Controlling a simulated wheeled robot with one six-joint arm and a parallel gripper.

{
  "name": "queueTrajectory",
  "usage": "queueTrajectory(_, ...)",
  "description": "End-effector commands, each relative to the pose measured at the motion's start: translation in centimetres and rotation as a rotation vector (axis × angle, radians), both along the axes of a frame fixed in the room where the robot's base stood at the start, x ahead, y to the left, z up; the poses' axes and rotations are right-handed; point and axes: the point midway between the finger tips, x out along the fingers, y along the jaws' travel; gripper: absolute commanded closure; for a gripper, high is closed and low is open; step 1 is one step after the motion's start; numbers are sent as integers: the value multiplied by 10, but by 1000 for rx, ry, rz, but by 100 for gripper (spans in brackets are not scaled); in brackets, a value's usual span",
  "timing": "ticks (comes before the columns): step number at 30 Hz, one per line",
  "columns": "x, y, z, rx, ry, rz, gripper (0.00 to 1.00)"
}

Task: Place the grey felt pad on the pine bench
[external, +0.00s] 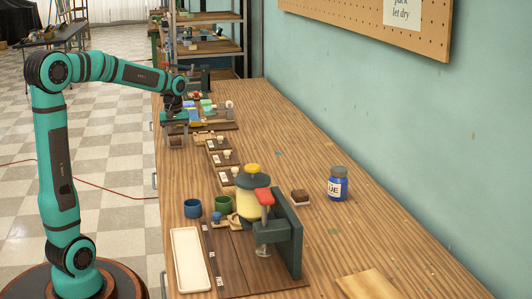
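The long wood-grained bench (372,226), which I take for the pine bench, runs from the front toward the back along the wall. My gripper (175,134) points down over the bench's left edge, beside a cluster of small coloured items. It is small in the picture, and I cannot tell whether its fingers are open or shut or whether they hold anything. I cannot make out a grey felt pad; it may be hidden or too small to tell.
A press-like fixture (287,232) with a red handle stands at the front on a dark board. Near it are a white tray (190,262), two cups, a yellow container and a blue jar (337,187). Several labelled dark boards lie farther back. The bench's right side is mostly clear.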

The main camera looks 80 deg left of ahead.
Motion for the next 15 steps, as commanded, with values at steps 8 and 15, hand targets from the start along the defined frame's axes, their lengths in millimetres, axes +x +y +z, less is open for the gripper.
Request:
queueTrajectory(8, 0, 0, 0, 0, 0, 0, 37)
queueTrajectory(15, 1, 0, 21, 2, -2, 0, 37)
